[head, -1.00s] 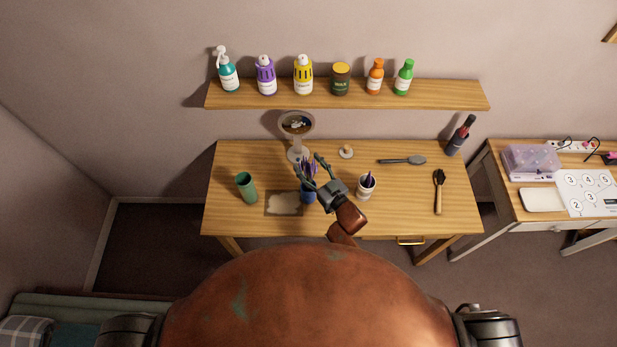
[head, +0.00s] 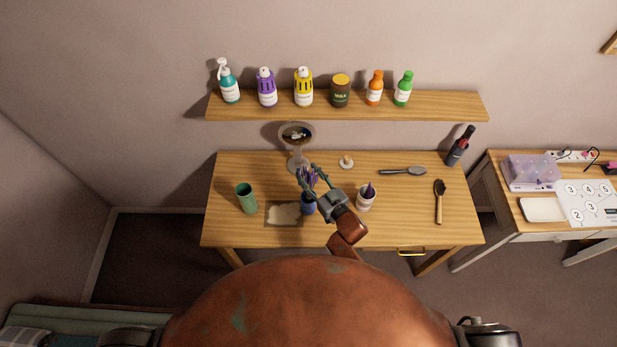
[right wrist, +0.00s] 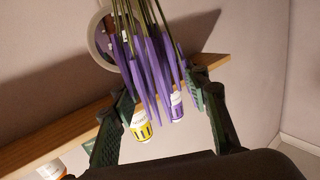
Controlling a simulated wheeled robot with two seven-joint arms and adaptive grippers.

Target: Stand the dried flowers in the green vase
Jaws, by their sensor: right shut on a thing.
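The green vase (head: 246,199) stands upright and empty-looking on the left of the wooden table. The dried flowers, purple heads on thin green stems, show between my right gripper's fingers in the right wrist view (right wrist: 155,70). My right gripper (head: 307,172) is shut on them, above and beside a small blue pot (head: 309,205) to the right of the green vase. I cannot tell whether the stems are inside the blue pot. My left gripper is not in view.
A round mirror (head: 296,135) stands behind the flowers. A white cup (head: 366,199) with a purple-tipped item is right of my gripper. A shelf (head: 350,106) of bottles hangs above. Brushes lie at right.

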